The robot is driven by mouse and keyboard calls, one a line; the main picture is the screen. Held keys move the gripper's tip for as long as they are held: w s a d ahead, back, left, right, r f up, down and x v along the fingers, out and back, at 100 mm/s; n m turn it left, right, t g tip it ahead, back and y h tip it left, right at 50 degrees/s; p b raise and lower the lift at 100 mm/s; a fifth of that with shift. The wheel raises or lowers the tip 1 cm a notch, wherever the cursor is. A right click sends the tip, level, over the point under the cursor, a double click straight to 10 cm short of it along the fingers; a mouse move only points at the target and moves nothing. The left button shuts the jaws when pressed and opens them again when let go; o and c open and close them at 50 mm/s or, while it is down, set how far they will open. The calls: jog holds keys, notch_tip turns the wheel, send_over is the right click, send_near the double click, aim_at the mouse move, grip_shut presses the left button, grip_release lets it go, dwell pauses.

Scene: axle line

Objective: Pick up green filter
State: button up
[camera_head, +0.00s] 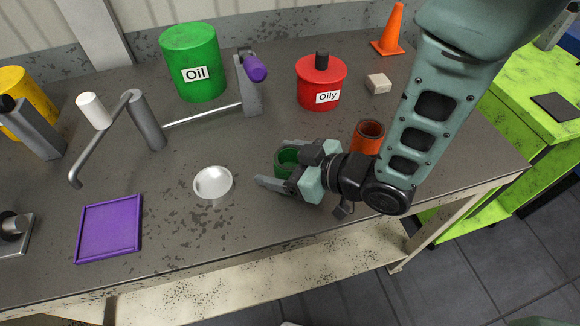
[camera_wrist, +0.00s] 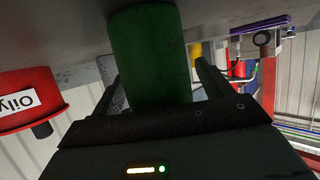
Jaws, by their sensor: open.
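The green filter (camera_head: 287,158) is a dark green cylinder standing on the grey workbench, partly hidden by my gripper in the head view. My gripper (camera_head: 272,166) is open, with one finger on the far side of the filter and one on the near side. In the wrist view the green filter (camera_wrist: 150,55) lies between the two fingers of my gripper (camera_wrist: 160,80). I cannot tell whether either finger touches it.
An orange cylinder (camera_head: 368,137) stands right beside my arm. A white bowl (camera_head: 213,182) and a purple tray (camera_head: 110,229) lie to the left. A red Oily can (camera_head: 321,83), a wooden block (camera_head: 378,83) and a green Oil drum (camera_head: 194,62) stand behind.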

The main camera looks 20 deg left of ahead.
jog(key=c, duration=1.3)
jog(key=shift+r, duration=0.2)
